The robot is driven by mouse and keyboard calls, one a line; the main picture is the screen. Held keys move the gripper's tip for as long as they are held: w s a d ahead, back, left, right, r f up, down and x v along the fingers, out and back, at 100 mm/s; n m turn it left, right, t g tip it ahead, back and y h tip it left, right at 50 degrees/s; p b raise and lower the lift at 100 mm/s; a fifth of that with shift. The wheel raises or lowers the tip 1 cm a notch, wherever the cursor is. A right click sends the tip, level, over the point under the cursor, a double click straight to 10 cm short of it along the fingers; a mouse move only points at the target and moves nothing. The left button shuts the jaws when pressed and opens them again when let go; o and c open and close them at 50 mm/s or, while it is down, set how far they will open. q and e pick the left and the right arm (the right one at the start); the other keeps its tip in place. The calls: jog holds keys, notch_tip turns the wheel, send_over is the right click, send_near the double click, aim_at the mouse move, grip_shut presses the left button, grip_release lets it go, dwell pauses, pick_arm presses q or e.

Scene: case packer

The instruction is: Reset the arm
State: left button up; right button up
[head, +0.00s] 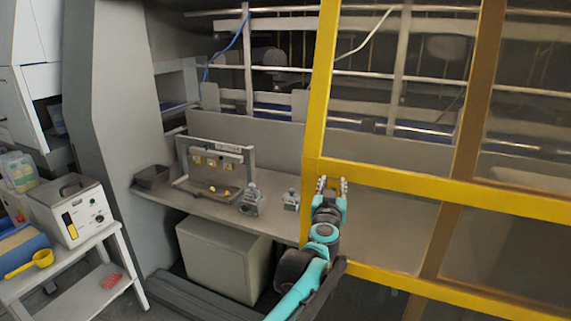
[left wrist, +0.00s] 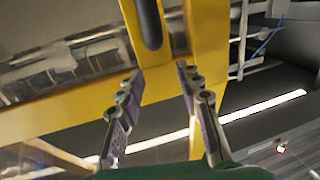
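My left gripper (head: 332,183) is raised in front of the yellow door frame (head: 440,190), near the frame's left upright. Its two fingers stand apart with nothing between them. In the left wrist view the open fingers of the left gripper (left wrist: 158,74) point towards the yellow frame (left wrist: 185,22), which has a dark elongated slot or handle (left wrist: 149,24). I cannot tell whether the fingers touch the frame. My teal left arm reaches up from the bottom of the head view. My right gripper is not in view.
A grey shelf (head: 180,198) left of the door frame carries a metal fixture (head: 215,148), small metal parts (head: 251,200) and a dark bin (head: 151,177). A box-shaped device (head: 75,208) and a yellow scoop (head: 36,261) sit on a side stand at left.

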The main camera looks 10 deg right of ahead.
pick_arm(q)
jog(key=shift+a+r, duration=0.15)
jog(key=shift+a, duration=0.2)
jog(key=s+a+r+m+g+h, duration=0.1)
jog(key=s+a, duration=0.3)
jog(key=a, duration=0.5)
jog(key=s+a+g, duration=0.1)
jog(key=s+a, duration=0.2)
jog(key=a, duration=0.5)
jog(key=s+a+f+n+g+y+b, duration=0.1)
jog(key=s+a+f+n+g+y, duration=0.2)
jog(key=s+a+f, duration=0.9)
jog(key=s+a+f+n+g+y, duration=0.3)
jog(key=s+a+f+y, duration=0.3)
jog(key=s+a+f, duration=0.7)
jog(key=a+g, duration=0.1)
jog(key=a, duration=0.5)
jog(key=shift+s+a+b, duration=0.2)
jog(key=shift+a+b, duration=0.1)
jog(key=shift+b, duration=0.05)
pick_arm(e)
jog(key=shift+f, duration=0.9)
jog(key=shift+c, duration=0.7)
